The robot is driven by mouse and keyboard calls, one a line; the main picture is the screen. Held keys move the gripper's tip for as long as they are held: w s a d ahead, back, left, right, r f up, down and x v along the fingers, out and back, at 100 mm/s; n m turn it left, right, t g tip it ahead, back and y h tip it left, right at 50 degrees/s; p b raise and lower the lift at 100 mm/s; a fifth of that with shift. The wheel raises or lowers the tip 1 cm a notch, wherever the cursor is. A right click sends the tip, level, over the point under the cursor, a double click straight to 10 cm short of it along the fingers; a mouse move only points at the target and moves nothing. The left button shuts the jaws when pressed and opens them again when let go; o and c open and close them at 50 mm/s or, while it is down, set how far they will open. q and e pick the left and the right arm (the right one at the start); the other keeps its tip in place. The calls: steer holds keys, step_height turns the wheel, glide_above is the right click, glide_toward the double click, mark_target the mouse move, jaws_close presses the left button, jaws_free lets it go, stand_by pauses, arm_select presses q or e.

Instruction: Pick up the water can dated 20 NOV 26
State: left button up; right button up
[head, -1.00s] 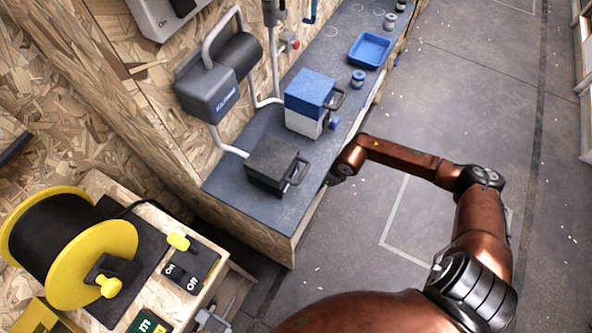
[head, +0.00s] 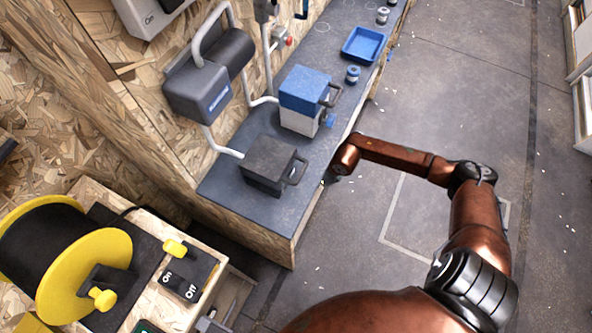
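A small blue-and-white can (head: 353,75) stands upright on the grey bench, just in front of the blue tray. A second small can (head: 383,15), grey and white, stands farther back on the bench. Any date on either can is too small to read. My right arm comes in from the right, and its wrist is beside the bench's front edge. Only a dark part of my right gripper (head: 338,174) shows there, well short of both cans; its fingers cannot be made out. My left gripper is not in view.
The bench (head: 240,195) also holds a dark box with a handle (head: 270,160), a blue-and-white box (head: 303,100) and the blue tray (head: 366,46). A cable reel (head: 75,255) and switch box (head: 188,270) are at lower left. The floor right of the bench is mostly clear.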

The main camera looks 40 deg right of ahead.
stand_by(0.3)
steer(key=c, duration=1.9)
steer(key=shift+c, duration=0.7)
